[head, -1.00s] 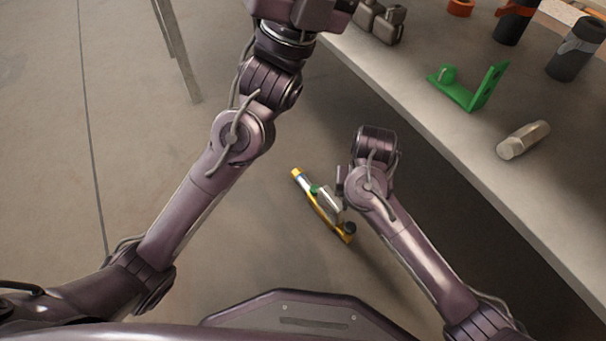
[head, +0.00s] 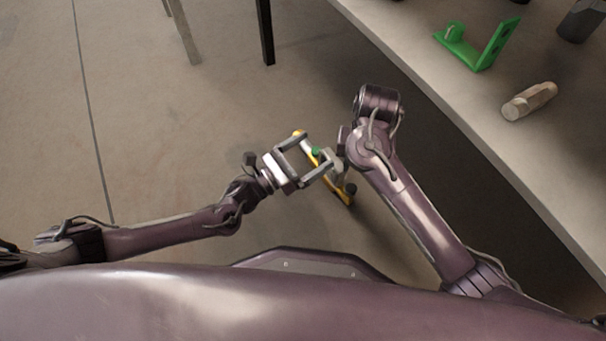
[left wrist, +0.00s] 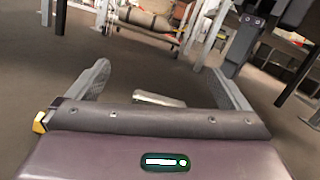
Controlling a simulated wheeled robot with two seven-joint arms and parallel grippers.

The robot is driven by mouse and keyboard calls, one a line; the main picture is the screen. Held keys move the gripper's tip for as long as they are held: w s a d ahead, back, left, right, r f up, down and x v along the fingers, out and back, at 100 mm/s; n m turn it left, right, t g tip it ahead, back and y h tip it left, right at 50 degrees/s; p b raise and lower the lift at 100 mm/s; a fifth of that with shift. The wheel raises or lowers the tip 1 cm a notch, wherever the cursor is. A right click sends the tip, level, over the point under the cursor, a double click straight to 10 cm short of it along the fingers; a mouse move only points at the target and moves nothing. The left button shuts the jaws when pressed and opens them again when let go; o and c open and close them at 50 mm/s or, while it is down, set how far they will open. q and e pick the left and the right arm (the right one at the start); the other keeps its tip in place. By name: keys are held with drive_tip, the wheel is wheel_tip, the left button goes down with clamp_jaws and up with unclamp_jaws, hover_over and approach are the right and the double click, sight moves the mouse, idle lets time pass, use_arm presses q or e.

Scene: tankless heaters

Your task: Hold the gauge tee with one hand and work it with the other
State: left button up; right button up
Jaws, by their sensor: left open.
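A slim yellow piece with a green spot and a pale metal body, which looks like the gauge tee (head: 346,192), shows in the head view beside my right wrist. My left gripper (head: 318,157) is open, its fingers pointing right and overlapping the piece. I cannot tell whether they touch it. My right gripper (head: 343,145) is mostly hidden behind its own wrist; its hold on the piece cannot be made out. In the left wrist view the open fingers (left wrist: 158,88) frame a small pale metal part (left wrist: 158,99); a yellow bit (left wrist: 40,122) shows at the left.
A grey table (head: 450,105) runs along the right, with a green bracket (head: 478,50) and a pale metal cylinder (head: 529,101) on it. A black leg (head: 265,30) and a grey leg (head: 184,32) stand at the back. The floor at left is clear.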

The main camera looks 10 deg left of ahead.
use_arm(q)
drive_tip(key=s+f+m+g+y, duration=0.1)
drive_tip(key=s+f+m, duration=0.2)
drive_tip(key=f, duration=0.3)
hover_over(326, 178)
drive_tip(key=shift+w+f, duration=0.25)
drive_tip(key=shift+w, duration=0.05)
drive_tip(key=c, duration=1.5)
drive_tip(key=shift+c, duration=0.2)
